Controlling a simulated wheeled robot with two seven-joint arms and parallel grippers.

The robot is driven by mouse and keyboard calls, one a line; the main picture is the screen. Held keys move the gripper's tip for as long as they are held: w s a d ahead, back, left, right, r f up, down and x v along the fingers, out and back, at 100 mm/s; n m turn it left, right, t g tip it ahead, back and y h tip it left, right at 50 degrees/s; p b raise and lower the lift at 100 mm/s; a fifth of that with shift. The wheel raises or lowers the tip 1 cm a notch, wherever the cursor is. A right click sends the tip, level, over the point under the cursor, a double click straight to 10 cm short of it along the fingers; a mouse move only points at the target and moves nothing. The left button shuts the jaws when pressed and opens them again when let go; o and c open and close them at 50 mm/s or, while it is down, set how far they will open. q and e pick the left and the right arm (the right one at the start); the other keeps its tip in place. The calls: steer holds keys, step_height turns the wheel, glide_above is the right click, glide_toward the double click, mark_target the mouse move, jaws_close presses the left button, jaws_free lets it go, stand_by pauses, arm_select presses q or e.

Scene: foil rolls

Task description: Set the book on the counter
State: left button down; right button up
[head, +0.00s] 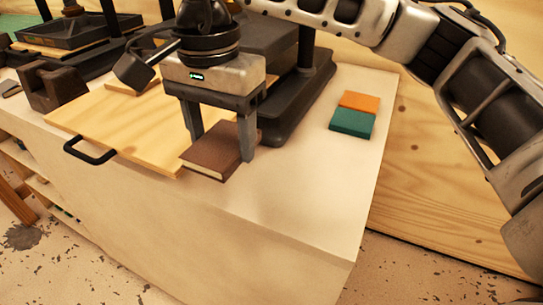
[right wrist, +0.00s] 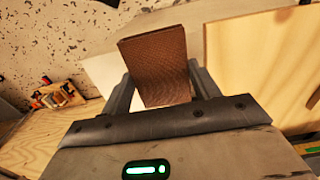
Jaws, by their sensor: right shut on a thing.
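A brown book (head: 212,150) with pale page edges is between the fingers of my right gripper (head: 222,148). The gripper is shut on it, pointing down over the counter (head: 290,190). The book lies flat, close to the counter top near its front edge and the right end of a wooden board. I cannot tell whether it touches the surface. In the right wrist view the brown cover of the book (right wrist: 158,62) shows between both fingers of the gripper (right wrist: 160,85). My left gripper is not in view.
A black machine base (head: 300,100) stands behind. An orange block (head: 359,101) and a green block (head: 352,123) lie to the right. The counter's front right is clear.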

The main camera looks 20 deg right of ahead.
steer(key=s+d+f+p, duration=0.15)
steer(key=d+f, duration=0.25)
steer(key=d, duration=0.5)
glide_above(311, 200)
steer(key=a, duration=0.1)
steer(key=f, duration=0.4)
steer(key=shift+w+a+f, duration=0.1)
steer(key=shift+a, duration=0.1)
steer(key=shift+d+f, duration=0.4)
steer(key=shift+f, duration=0.1)
steer(key=f, duration=0.3)
steer(key=shift+d+p, duration=0.3)
steer(key=shift+d, duration=0.05)
steer(key=shift+f, duration=0.35)
steer(key=shift+f+b, duration=0.25)
steer(key=shift+b, duration=0.05)
steer(key=o, duration=0.8)
steer(key=shift+c, duration=0.2)
steer(key=shift+o, duration=1.2)
steer(key=shift+r+p, duration=0.4)
steer(key=shift+p, duration=0.05)
steer(key=shift+r, duration=0.35)
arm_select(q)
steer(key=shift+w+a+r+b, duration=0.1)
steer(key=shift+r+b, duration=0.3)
arm_select(e)
step_height(311, 200, up, 11)
